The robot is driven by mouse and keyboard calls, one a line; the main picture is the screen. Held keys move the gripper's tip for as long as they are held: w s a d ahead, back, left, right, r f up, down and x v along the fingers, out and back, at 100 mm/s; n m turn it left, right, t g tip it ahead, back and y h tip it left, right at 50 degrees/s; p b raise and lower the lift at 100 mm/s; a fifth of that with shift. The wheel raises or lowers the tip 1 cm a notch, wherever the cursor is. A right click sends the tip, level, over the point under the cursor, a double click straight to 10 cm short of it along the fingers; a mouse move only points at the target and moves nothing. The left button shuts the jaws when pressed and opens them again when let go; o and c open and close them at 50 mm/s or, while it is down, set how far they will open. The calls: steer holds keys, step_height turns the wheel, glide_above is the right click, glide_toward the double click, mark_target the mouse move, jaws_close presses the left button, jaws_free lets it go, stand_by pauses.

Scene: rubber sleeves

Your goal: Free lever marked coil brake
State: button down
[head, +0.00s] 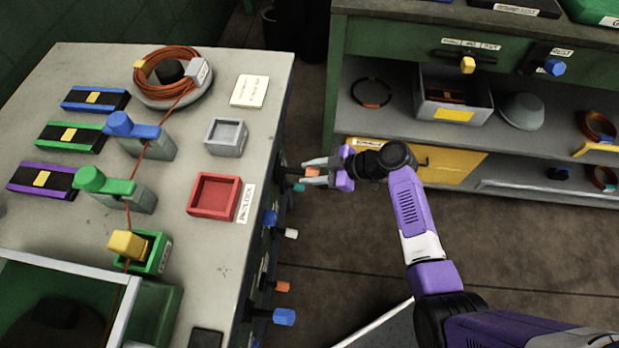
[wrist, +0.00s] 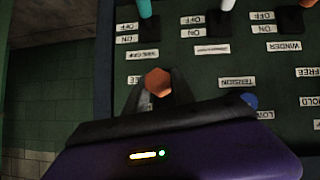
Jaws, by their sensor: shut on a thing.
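My gripper (head: 316,172) is at the side panel of the grey bench, shut on an orange piece (wrist: 158,82). The piece looks like an orange sleeve or cap and sits between the fingertips. In the wrist view the panel appears upside down, with ON and OFF plates and labels reading WINDER and TENSION. FREE (wrist: 308,72) and HOLD (wrist: 307,102) plates show at its right edge. I cannot read a coil brake label in either view. Whether the orange piece is on a lever is hidden by the fingers.
Beside my gripper are a teal-tipped lever (wrist: 144,8) and a white-tipped one (head: 291,233). Lower on the panel are an orange-tipped lever (head: 282,287) and a blue one (head: 285,317). A red tray (head: 236,212) stands on the bench top. A green shelf unit (head: 390,32) stands behind my arm.

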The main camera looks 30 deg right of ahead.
steer(key=f+t+y+b, duration=0.1)
steer(key=b, duration=0.4)
steer(key=f+t+y+b, duration=0.1)
steer(key=f+b, duration=0.1)
steer(key=b, duration=0.3)
steer(key=f+t+y+b, duration=0.1)
steer(key=b, duration=0.4)
steer(key=shift+w+a+f+y, duration=0.2)
steer(key=shift+w+a+y, duration=0.05)
steer(key=shift+a+y, duration=0.15)
steer(key=shift+a+t+b, duration=0.1)
steer(key=shift+t+b, duration=0.2)
steer(key=shift+b, duration=0.55)
steer(key=c, duration=1.1)
jaws_free()
steer(key=shift+r, duration=0.1)
steer(key=shift+o, duration=0.2)
steer(key=shift+w, duration=0.1)
steer(key=f+v, duration=0.1)
steer(key=v, duration=0.6)
steer(key=shift+s+d+r, duration=0.25)
steer(key=shift+d+r, duration=0.15)
